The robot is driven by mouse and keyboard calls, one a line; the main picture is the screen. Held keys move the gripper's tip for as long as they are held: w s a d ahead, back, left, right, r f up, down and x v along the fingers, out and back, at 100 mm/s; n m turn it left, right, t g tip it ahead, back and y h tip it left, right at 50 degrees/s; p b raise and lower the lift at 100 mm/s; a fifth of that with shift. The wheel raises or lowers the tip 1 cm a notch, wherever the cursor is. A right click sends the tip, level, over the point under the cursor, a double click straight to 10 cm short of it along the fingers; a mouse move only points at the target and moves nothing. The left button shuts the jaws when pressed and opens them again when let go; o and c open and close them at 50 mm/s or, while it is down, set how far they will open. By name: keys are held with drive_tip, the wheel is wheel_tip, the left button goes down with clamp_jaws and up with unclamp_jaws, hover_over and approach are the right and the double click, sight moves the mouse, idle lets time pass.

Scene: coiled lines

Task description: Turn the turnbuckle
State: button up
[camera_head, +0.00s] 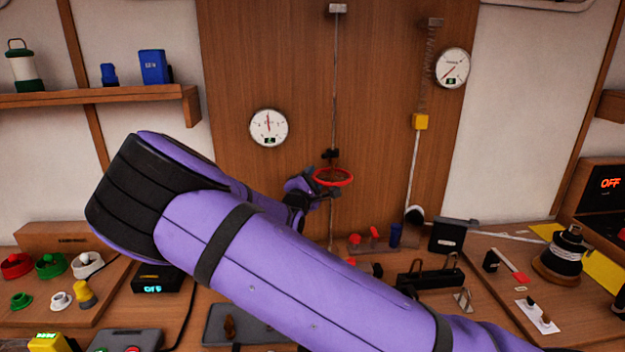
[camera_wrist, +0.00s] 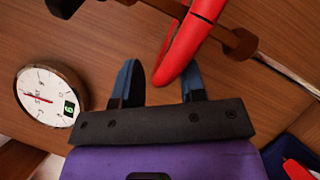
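The turnbuckle's red ring-shaped handwheel (camera_head: 333,177) sits on a thin vertical rod in front of the brown wood panel. In the wrist view the red rim (camera_wrist: 190,45) comes down from the top, and its near end lies in the space between my fingers, closer to the right one. My gripper (camera_wrist: 160,66) is open, with its two blue-grey fingers apart. In the head view my gripper (camera_head: 322,191) is at the left and lower side of the ring, partly hidden by my own wrist. I cannot tell whether a finger touches the rim.
A round dial gauge (camera_head: 268,128) is on the panel left of the rod, and another (camera_head: 452,68) is at upper right. The bench below holds several tools and a spool (camera_head: 566,255). The panel around the ring is mostly free.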

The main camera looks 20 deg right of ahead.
clamp_jaws()
drive_tip(key=shift+w+r, duration=0.1)
drive_tip(key=shift+w, duration=0.05)
drive_tip(key=shift+w+d+r+m+g+h, duration=0.1)
drive_tip(key=shift+w+d+m+g+h, duration=0.3)
drive_tip(key=shift+m+g+h, duration=1.1)
drive_tip(key=shift+w+d+f+m+g+h, duration=0.15)
drive_tip(key=shift+w+m+g+h, duration=0.65)
drive_tip(key=shift+g, duration=1.15)
drive_tip(key=shift+w+d+r+m+g+h, duration=0.15)
drive_tip(key=shift+w+d+m+g+h, duration=0.15)
drive_tip(key=shift+m+g+h, duration=1.25)
drive_tip(key=shift+g+y, duration=0.25)
drive_tip(key=shift+g, duration=0.05)
